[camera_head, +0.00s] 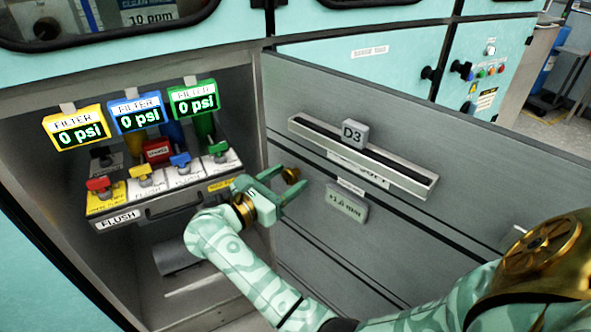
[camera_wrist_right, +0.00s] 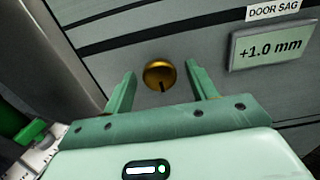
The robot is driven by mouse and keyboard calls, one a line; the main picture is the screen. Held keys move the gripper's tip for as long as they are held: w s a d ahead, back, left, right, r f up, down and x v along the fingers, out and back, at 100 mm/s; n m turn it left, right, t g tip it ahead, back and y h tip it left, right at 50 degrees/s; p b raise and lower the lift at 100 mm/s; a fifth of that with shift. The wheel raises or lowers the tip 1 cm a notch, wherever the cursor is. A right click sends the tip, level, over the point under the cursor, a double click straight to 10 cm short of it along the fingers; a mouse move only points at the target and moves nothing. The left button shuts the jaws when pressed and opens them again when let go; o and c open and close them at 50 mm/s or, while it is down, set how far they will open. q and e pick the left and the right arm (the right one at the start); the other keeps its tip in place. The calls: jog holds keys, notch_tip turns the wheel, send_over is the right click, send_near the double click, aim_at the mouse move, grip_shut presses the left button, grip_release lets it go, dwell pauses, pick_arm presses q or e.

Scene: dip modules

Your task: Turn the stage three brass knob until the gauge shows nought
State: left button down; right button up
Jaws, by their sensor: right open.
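The small brass knob (camera_head: 291,175) sits on the grey inner face of the open door. It also shows in the right wrist view (camera_wrist_right: 160,75), with a dark mark on its lower side. My right gripper (camera_head: 293,179) is open, its two fingers pointing at the door. In the right wrist view the knob appears between the fingertips (camera_wrist_right: 161,80), with a gap on each side. The gauge (camera_head: 346,204), under a door sag label, reads +1.0 mm; it is clear in the wrist view (camera_wrist_right: 271,47). My left gripper is not in view.
A slotted rail with a D3 tag (camera_head: 354,133) stands out from the door above the gauge. Left of my gripper, the cabinet holds filter displays (camera_head: 136,113) reading 0 psi and a flush panel (camera_head: 119,218) with several coloured valves.

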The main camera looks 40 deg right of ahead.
jog(key=c, duration=1)
